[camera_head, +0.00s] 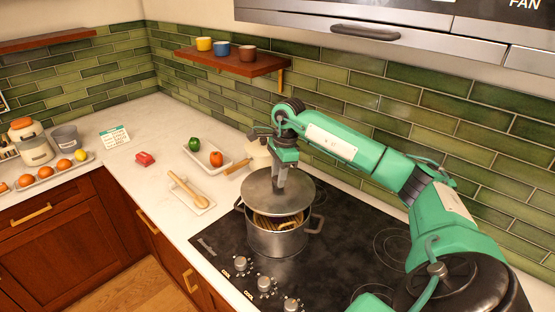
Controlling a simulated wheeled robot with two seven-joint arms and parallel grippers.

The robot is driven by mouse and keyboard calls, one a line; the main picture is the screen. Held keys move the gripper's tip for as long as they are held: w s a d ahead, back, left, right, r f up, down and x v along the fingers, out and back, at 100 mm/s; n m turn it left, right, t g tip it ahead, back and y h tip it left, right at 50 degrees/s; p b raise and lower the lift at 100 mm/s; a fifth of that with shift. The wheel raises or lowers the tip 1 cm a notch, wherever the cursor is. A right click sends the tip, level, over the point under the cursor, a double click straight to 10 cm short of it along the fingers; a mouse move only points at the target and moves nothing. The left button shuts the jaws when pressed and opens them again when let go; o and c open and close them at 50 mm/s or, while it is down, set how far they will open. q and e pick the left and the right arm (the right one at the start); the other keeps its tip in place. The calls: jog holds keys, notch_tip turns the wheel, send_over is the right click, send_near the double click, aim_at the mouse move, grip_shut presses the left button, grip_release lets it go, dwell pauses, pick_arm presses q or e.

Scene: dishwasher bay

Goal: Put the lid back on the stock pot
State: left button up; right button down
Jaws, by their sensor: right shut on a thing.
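The stock pot (277,238) is a grey metal pot with two side handles. It stands on the black cooktop, and food shows through the gap at its front. The round grey lid (263,194) is above the pot, covering the back part of its opening from this view. Whether the lid touches the rim I cannot tell. My right gripper (280,186) is shut on the lid at its middle, pointing down. My left gripper is not in view.
The cooktop (340,262) has several knobs (264,284) at its front left. A spoon rest with a wooden spoon (188,190) and a white tray (222,165) with peppers lie left of the pot. A shelf (232,61) with cups hangs behind.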

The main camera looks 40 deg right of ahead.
aim_at(278, 192)
jog(key=shift+s+a+r, duration=0.1)
jog(key=shift+a+r, duration=0.05)
jog(key=shift+r, duration=0.05)
jog(key=shift+s+a, duration=0.15)
jog(key=shift+s+f, duration=0.1)
jog(key=shift+f, duration=0.15)
jog(key=f, duration=0.1)
jog(key=f+b, duration=0.2)
jog(key=shift+w+d+f, duration=0.2)
jog(key=shift+w, duration=0.05)
jog(key=shift+s+a+f+b, duration=0.1)
jog(key=shift+f+b, duration=0.7)
jog(key=shift+f, duration=0.4)
jog(key=shift+r, duration=0.1)
jog(key=shift+b, duration=0.35)
jog(key=shift+f+b, duration=0.2)
jog(key=shift+b, duration=0.2)
dwell(0.7)
